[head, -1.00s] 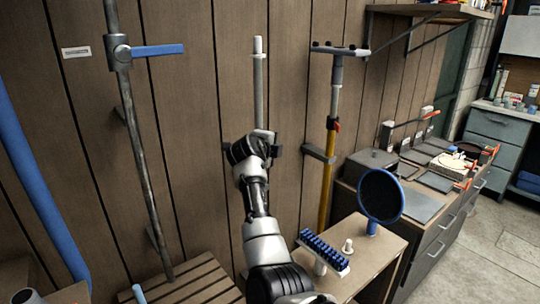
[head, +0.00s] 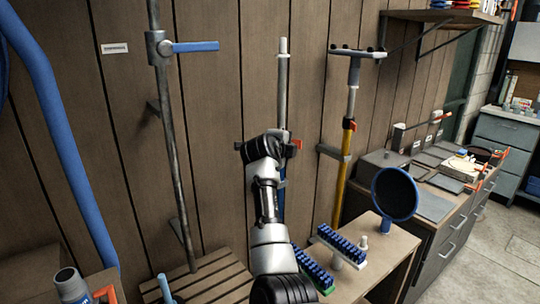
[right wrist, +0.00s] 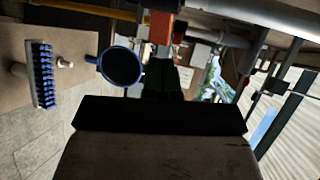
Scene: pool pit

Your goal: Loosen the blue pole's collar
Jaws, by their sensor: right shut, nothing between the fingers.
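The blue pole (head: 281,200) stands upright against the wooden wall in the head view, with a grey upper section (head: 283,80). My right arm hides much of its middle. An orange part (head: 297,144) at its collar shows just right of my right gripper (head: 272,143). The gripper is at collar height, and its fingertips are largely hidden there. In the right wrist view the dark fingers (right wrist: 168,82) are shut and empty. An orange part (right wrist: 163,27) shows just beyond them; I cannot tell whether they touch. My left gripper is not in view.
A yellow pole (head: 342,175) with an orange collar stands to the right. A grey pipe with a blue lever (head: 195,47) is on the left. Blue-bristled brushes (head: 341,243) and a round blue-rimmed net (head: 396,194) are beside my arm. A slatted bench (head: 205,278) lies below.

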